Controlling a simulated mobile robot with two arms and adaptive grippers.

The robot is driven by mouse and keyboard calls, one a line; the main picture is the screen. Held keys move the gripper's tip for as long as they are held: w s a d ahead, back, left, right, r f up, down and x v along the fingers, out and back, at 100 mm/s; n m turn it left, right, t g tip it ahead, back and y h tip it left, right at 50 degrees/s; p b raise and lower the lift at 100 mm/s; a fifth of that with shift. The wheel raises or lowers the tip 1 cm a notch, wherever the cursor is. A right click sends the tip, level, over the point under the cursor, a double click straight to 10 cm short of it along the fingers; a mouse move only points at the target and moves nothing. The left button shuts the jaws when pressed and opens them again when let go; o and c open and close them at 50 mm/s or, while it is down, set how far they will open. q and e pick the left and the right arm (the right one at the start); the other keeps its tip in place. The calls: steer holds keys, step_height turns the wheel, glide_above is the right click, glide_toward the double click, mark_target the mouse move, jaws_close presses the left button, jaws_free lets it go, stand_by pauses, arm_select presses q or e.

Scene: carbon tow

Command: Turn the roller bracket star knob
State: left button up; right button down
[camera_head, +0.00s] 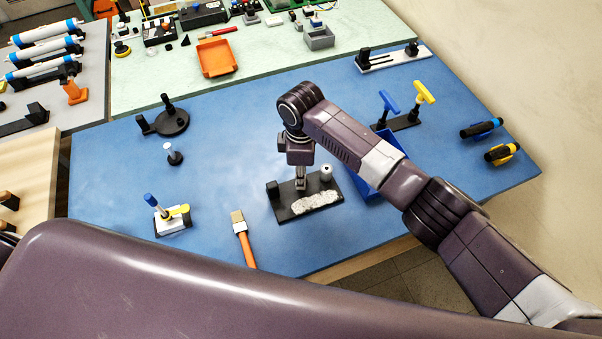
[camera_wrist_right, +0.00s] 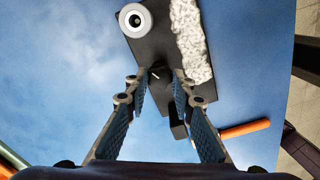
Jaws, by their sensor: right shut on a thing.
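The roller bracket is a black plate (camera_head: 284,212) on the blue mat, with a speckled white roller (camera_head: 316,202) along its near edge and a pale round cap (camera_head: 326,172) at its far right corner. They also show in the right wrist view, the roller (camera_wrist_right: 190,40) and the round cap (camera_wrist_right: 134,20). My right gripper (camera_head: 301,187) points down over the plate. In the right wrist view its fingertips (camera_wrist_right: 166,78) close around a small dark part standing on the plate, apparently the star knob, mostly hidden between them. My left gripper is out of view.
A brush (camera_head: 242,238) with an orange handle lies left of the plate. A blue tray (camera_head: 392,168) is just right, partly behind my right arm. A holder (camera_head: 398,122) with blue and yellow T-handles stands beyond it. The mat's middle left is mostly clear.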

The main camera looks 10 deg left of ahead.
steer(key=c, duration=1.6)
jaws_free()
step_height(320, 180, up, 12)
steer(key=shift+s+f, duration=0.1)
